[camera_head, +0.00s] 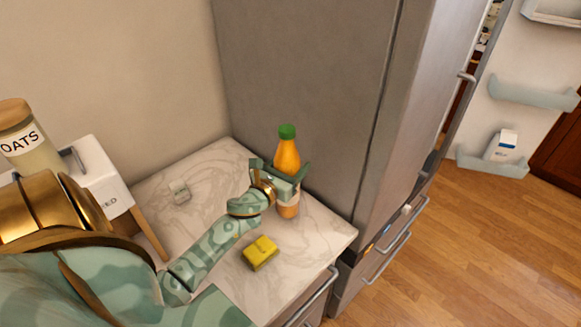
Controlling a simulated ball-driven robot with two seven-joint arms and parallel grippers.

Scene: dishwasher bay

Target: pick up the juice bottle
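The juice bottle (288,155), orange with a green cap, stands upright on the marble counter beside the grey fridge. My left gripper (281,166) is at the bottle's middle, with one finger to each side of it. The fingers look wider apart than the bottle, so the gripper appears open around it. The gripper body hides part of the bottle's middle, and contact with the fingers cannot be made out. My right gripper is not in view.
An oats jar (28,140) stands at the left. The grey fridge (300,70) is close behind the bottle; its door stands open at right.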

